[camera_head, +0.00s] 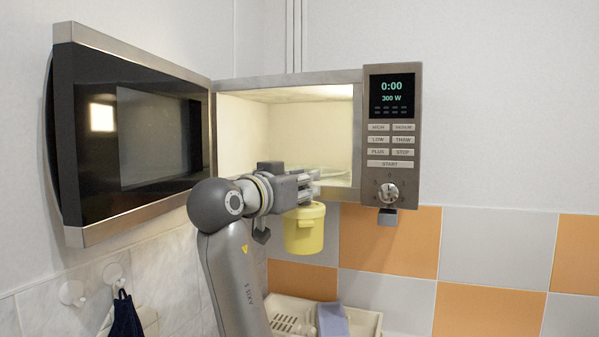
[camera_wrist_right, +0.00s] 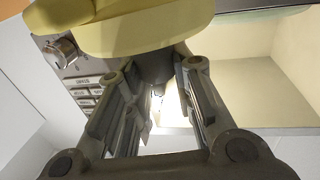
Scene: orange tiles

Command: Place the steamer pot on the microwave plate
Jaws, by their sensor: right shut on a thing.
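The yellow steamer pot (camera_head: 304,232) hangs upright below my right gripper (camera_head: 308,187) in the head view, just in front of and below the microwave opening. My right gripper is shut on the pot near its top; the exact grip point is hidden. In the right wrist view the pot (camera_wrist_right: 125,32) fills the top, beyond the fingers (camera_wrist_right: 160,75). The microwave (camera_head: 290,78) is open, with a lit, cream interior. What looks like its glass plate (camera_head: 335,177) shows at the cavity floor, mostly hidden by my arm and gripper. My left gripper is out of view.
The microwave door (camera_head: 140,135) is swung wide open to the left. The control panel (camera_head: 391,135) with a knob stands right of the opening. Below are a cream dish rack (camera_head: 285,315) with a blue-grey item (camera_head: 332,320), and wall hooks with a dark cloth (camera_head: 125,315).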

